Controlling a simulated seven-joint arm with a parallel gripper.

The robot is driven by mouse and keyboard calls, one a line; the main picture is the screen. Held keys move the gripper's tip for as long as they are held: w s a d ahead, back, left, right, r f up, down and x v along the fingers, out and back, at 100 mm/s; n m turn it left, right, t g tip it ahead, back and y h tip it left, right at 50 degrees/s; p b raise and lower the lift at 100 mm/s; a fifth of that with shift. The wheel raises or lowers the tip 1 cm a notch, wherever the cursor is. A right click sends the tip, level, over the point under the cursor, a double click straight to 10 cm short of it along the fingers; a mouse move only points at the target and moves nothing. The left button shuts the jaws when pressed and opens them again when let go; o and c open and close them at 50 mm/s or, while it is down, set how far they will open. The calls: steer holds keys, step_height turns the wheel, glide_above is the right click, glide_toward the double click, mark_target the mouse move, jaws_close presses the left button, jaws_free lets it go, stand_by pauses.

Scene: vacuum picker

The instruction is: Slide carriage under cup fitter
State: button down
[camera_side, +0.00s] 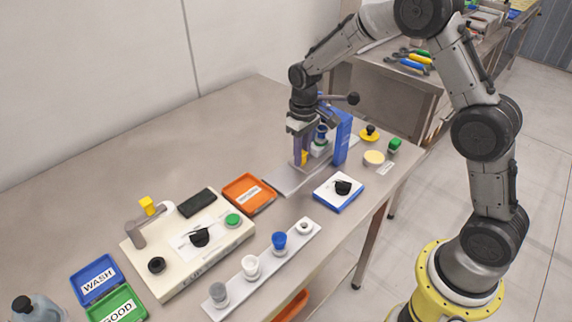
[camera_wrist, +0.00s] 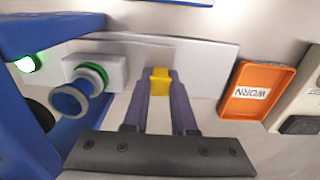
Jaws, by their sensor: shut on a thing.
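The carriage (camera_wrist: 108,70) is a pale block on a light grey rail plate (camera_side: 285,180). A blue cup (camera_wrist: 72,98) with a green ring sits on it; in the side view the cup (camera_side: 321,131) is partly behind my gripper. The blue cup fitter (camera_side: 343,138) stands right beside it, with a lever ending in a black knob (camera_side: 352,98). I cannot tell whether the cup is exactly under the fitter's head. My gripper (camera_side: 302,158) points down and is shut on a yellow handle (camera_wrist: 160,77) beside the carriage.
An orange WORN tray (camera_side: 249,193) lies left of the rail. A blue-edged white pad with a black part (camera_side: 340,190) lies in front. A strip with several cups (camera_side: 262,262) and a cream test unit (camera_side: 187,245) stand nearer. The back left table is clear.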

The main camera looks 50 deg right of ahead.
steer(key=shift+d, duration=1.2)
steer(key=c, duration=0.7)
jaws_free()
step_height(320, 180, up, 14)
steer(key=shift+f, duration=0.1)
